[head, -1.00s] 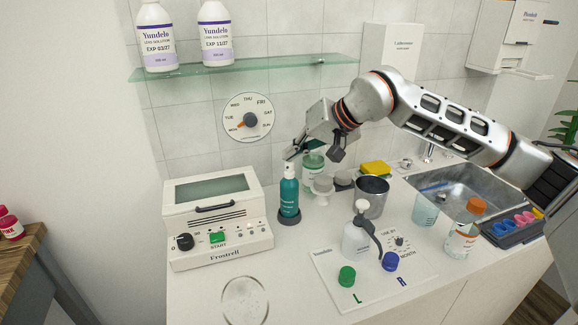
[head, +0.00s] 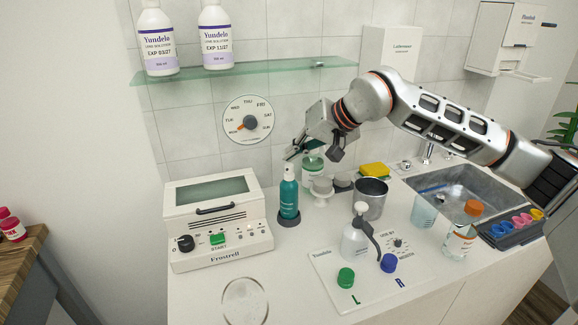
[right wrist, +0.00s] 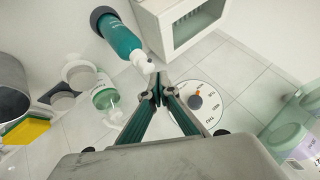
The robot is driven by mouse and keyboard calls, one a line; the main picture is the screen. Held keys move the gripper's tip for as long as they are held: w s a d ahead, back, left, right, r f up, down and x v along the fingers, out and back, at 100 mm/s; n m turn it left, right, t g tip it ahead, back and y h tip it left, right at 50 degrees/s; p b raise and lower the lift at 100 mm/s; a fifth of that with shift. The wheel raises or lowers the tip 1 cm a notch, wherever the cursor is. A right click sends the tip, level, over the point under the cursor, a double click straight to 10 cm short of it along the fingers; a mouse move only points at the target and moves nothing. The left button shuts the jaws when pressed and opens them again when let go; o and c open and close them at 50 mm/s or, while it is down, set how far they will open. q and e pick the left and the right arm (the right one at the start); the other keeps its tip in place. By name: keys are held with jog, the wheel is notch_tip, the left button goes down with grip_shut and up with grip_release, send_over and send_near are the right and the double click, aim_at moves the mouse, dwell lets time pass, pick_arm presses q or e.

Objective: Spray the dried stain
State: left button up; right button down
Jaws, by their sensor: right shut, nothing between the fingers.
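A teal spray bottle (head: 289,195) with a white nozzle stands upright in a dark round base, right of the white machine. It also shows in the right wrist view (right wrist: 122,38), its nozzle close to my fingertips; I see no clear contact. My right gripper (head: 291,154) is shut and empty, just above the bottle's top in the head view. Its fingertips meet in the right wrist view (right wrist: 158,92). My left gripper is not in view.
A white machine (head: 215,222) stands left of the bottle. A green bottle (head: 313,163), pale jars and a metal cup (head: 370,197) stand to its right. A white pump bottle (head: 356,238) and two caps are on a white board (head: 330,285). A glass shelf (head: 250,72) hangs above.

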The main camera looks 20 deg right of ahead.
aim_at(292, 165)
jog(key=shift+r, duration=0.45)
notch_tip(292, 165, up, 2)
jog(key=shift+r+p, duration=0.15)
jog(key=shift+p, duration=0.8)
notch_tip(292, 165, up, 4)
jog(key=p, duration=0.2)
jog(key=shift+p, duration=0.4)
jog(key=shift+f, duration=0.2)
